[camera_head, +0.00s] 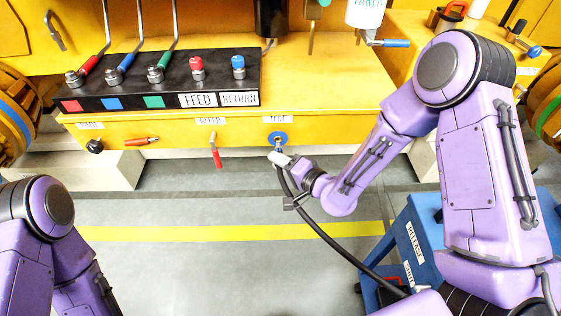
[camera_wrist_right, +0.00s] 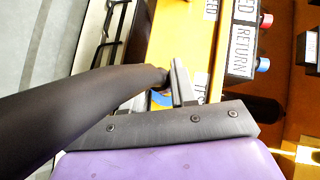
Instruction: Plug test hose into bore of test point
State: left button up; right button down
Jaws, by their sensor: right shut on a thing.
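The test point (camera_head: 277,138) is a blue ring with a fitting at its middle, on the yellow front face under the TEST label. My right gripper (camera_head: 281,160) is just below and in front of it, shut on the black test hose (camera_head: 335,245) near its end. The hose curves down to the lower right. In the right wrist view the hose (camera_wrist_right: 75,108) runs to the gripper finger (camera_wrist_right: 179,83), with part of the blue ring (camera_wrist_right: 160,99) behind. The hose tip is hidden, so I cannot tell whether it touches the bore. My left gripper is out of view.
A black manifold (camera_head: 160,82) with several coloured couplings stands on the yellow ledge. A red-handled valve (camera_head: 215,150) and an orange-handled one (camera_head: 141,141) stick out left of the test point. A blue cart (camera_head: 418,240) stands at lower right. The floor below is clear.

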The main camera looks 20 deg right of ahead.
aim_at(279, 151)
jog(key=shift+w+d, duration=0.25)
jog(key=shift+w, duration=0.55)
jog(key=shift+w+d, duration=0.2)
jog(key=shift+w, duration=0.6)
jog(key=c, duration=0.8)
grip_release()
jog(key=b+v, duration=0.2)
jog(key=v, duration=0.8)
jog(key=shift+s, duration=0.3)
jog(key=shift+d, duration=0.1)
